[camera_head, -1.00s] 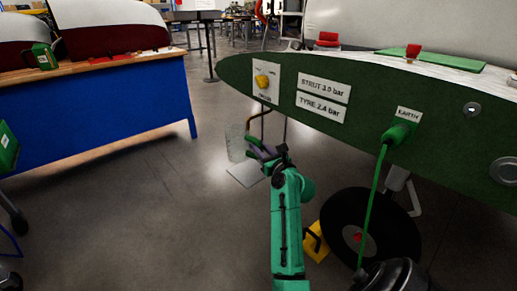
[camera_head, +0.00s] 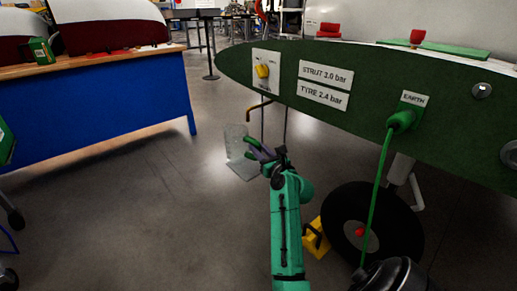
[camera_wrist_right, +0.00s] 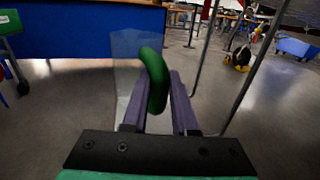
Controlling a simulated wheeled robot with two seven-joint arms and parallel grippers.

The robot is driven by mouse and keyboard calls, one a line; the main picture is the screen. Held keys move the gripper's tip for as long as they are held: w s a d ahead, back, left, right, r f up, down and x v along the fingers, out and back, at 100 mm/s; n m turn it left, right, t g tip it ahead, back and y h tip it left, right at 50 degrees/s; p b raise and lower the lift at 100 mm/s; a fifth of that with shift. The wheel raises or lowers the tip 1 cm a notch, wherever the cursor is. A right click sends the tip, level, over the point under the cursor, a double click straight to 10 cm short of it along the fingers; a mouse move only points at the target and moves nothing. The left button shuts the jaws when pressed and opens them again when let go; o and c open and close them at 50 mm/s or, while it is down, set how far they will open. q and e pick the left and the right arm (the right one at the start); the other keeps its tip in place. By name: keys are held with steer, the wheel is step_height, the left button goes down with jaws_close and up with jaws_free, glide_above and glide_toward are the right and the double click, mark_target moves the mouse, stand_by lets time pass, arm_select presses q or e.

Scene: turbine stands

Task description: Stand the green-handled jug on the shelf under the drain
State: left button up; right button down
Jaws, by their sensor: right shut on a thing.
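The clear jug (camera_head: 235,138) has a green handle (camera_wrist_right: 157,80). My right gripper (camera_head: 258,154) is shut on that handle and holds the jug roughly upright, to the left of the fingers. In the right wrist view the see-through jug body (camera_wrist_right: 127,62) stands beyond the fingers. The drain, a bent brass-coloured pipe (camera_head: 258,107), hangs under the green hull, above and right of the jug. A flat grey plate, seemingly the shelf (camera_head: 244,169), shows below the jug. Whether the jug touches it I cannot tell. My left gripper is out of view.
Thin hanging rods (camera_head: 285,124) stand close to the gripper; metal rods also show in the right wrist view (camera_wrist_right: 243,90). The green hull (camera_head: 340,75) overhangs at right, with a green earth cable (camera_head: 378,185) and a wheel (camera_head: 390,215) below. A blue bench (camera_head: 100,105) stands left; floor between is clear.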

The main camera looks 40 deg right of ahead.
steer(key=shift+f, duration=0.65)
steer(key=c, duration=0.6)
jaws_free()
steer(key=shift+o, duration=0.2)
steer(key=shift+o, duration=0.5)
